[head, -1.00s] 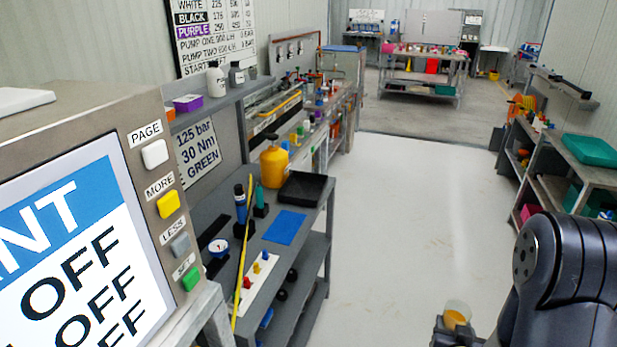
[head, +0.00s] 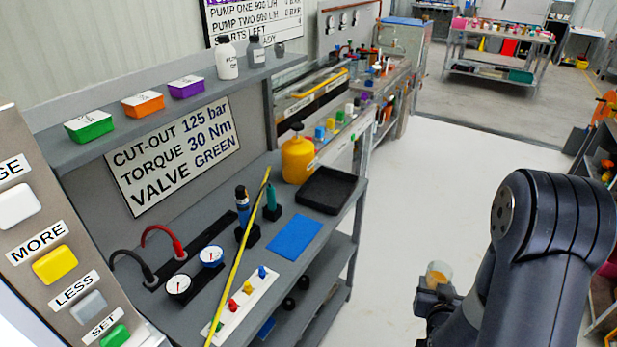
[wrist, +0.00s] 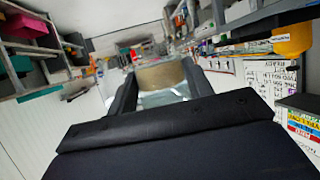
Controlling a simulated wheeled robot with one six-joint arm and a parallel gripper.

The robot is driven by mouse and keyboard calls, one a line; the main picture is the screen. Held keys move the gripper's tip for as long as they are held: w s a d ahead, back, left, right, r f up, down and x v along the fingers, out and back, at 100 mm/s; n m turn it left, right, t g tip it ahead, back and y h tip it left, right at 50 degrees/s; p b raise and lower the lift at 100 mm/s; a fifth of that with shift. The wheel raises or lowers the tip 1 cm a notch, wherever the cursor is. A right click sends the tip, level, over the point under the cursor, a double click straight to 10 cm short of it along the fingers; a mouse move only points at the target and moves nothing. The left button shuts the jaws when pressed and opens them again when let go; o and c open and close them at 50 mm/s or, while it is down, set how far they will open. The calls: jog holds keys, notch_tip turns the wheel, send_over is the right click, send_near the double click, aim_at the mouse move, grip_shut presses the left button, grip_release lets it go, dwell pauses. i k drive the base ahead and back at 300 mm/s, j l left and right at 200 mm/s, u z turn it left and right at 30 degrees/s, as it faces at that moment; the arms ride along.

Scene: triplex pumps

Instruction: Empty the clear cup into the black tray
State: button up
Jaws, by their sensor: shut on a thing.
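The clear cup (head: 437,277) holds an amber-brown content and stands roughly upright in my gripper (head: 435,292) in the head view. In the wrist view the cup (wrist: 163,82) sits between the two dark fingers of my gripper (wrist: 155,92), which is shut on it. The black tray (head: 328,190) lies on the grey bench beside the yellow jug, and looks empty. My gripper is over the floor to the right of the bench, apart from the tray.
A yellow jug (head: 298,158) stands just left of the tray. A blue mat (head: 294,236), two gauges and a long yellow rod (head: 240,252) are on the bench (head: 215,290). The shelf (head: 170,95) above holds bottles and coloured boxes. The white floor (head: 410,200) is open between bench and arm.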

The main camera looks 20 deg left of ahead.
aim_at(328, 190)
jog(key=i+l+u, duration=0.25)
jog(key=i+u, duration=0.25)
jog(key=i+l+u, duration=0.3)
jog(key=u, duration=0.15)
jog(key=i+l+u, duration=0.3)
jog(key=l, duration=0.25)
jog(key=l+u, duration=0.1)
jog(key=l, duration=0.2)
jog(key=i, duration=0.05)
